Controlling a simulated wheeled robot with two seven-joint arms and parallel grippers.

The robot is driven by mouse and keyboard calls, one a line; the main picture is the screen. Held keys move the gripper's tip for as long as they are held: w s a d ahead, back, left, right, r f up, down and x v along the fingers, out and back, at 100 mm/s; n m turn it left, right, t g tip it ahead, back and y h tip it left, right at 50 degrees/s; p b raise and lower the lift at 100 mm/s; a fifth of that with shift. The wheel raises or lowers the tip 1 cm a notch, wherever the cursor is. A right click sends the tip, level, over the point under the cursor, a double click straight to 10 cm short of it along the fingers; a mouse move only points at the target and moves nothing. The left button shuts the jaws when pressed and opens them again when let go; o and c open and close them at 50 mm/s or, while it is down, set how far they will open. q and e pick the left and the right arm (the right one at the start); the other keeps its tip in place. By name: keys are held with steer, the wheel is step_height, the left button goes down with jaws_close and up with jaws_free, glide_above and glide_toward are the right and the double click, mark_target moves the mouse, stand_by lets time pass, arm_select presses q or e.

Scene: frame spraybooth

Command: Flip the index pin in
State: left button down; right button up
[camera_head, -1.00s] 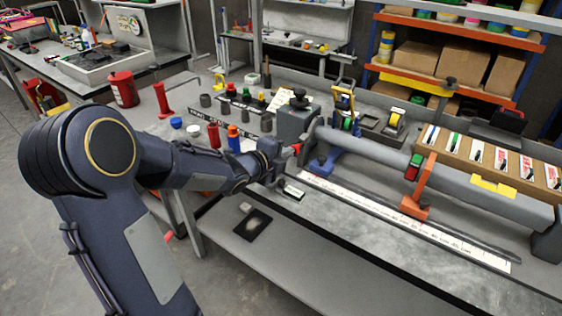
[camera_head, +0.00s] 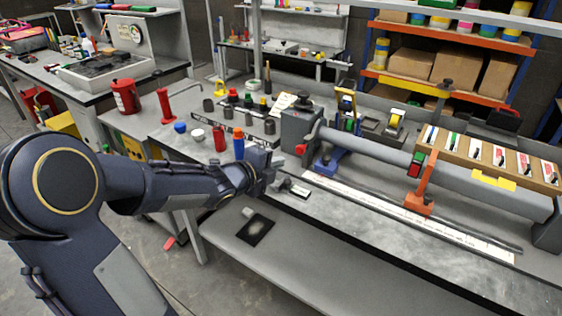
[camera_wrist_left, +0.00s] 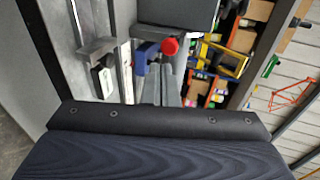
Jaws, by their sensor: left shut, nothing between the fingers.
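A grey headstock block (camera_head: 297,130) stands at the left end of a long grey tube on the bench. A red knob (camera_head: 300,149) sits low on its front, beside a blue bracket (camera_head: 326,160); it may be the index pin, but I cannot tell its position for sure. The red knob also shows in the left wrist view (camera_wrist_left: 170,46), with the blue bracket (camera_wrist_left: 143,57) to its left. My left gripper (camera_head: 273,172) is shut and empty, left of the red knob and apart from it. My right gripper is not in view.
A small metal piece with a white label (camera_head: 294,188) lies at the bench edge, close to my left gripper. A red bottle (camera_head: 219,138) and a blue bottle (camera_head: 238,143) stand behind the left forearm.

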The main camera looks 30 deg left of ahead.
arm_select(q)
steer(key=p+v, duration=0.1)
steer(key=v, duration=0.6)
steer(key=shift+a, duration=0.1)
